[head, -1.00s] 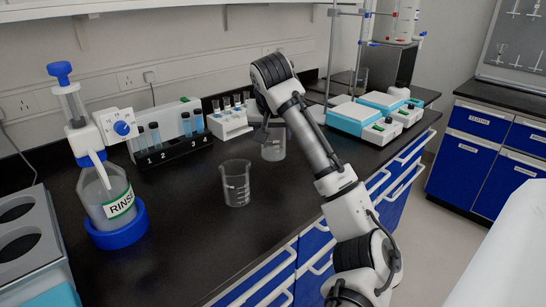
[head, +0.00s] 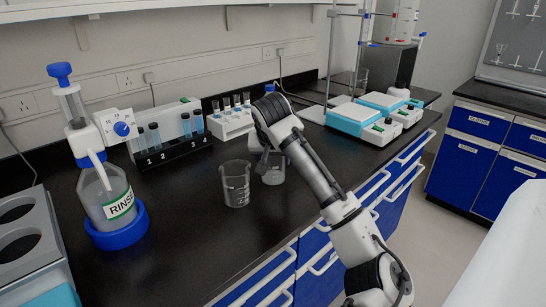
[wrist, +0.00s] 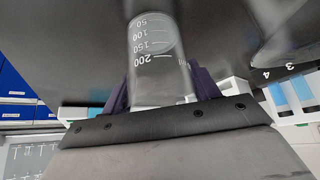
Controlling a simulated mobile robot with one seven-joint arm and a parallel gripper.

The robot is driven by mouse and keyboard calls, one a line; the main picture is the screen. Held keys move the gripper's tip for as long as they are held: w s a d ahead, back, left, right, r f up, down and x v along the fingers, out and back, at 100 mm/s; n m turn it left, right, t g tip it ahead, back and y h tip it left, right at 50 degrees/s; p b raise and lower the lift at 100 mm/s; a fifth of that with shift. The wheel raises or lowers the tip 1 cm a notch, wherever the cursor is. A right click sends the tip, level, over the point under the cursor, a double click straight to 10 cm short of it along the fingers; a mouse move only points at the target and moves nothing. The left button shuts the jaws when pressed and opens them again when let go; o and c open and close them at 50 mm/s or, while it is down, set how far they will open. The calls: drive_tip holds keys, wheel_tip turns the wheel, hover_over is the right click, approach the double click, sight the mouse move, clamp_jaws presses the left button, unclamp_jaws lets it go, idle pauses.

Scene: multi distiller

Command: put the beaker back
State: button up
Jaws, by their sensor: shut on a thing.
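A clear glass beaker with white volume marks (wrist: 155,62) is between the dark fingers of my gripper (wrist: 160,88) in the wrist view. In the head view this held beaker (head: 274,175) shows below my gripper (head: 265,160), partly hidden by it. I cannot tell whether its base touches the black bench (head: 195,245). A second clear beaker (head: 236,185) stands upright on the bench, just left of the held one. A curved glass outline, perhaps that second beaker, shows at the upper right of the wrist view.
A rinse bottle (head: 112,205) in a blue ring and a black rack of numbered vials (head: 172,150) stand left. A white tube rack (head: 232,122) stands behind. The front middle of the bench is clear.

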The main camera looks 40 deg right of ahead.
drive_tip(key=o, duration=1.1)
drive_tip(key=shift+r, duration=0.3)
drive_tip(key=v, duration=1.1)
drive_tip(key=shift+s+a+r, duration=0.1)
drive_tip(key=shift+s+r, duration=0.1)
drive_tip(key=shift+r, duration=0.1)
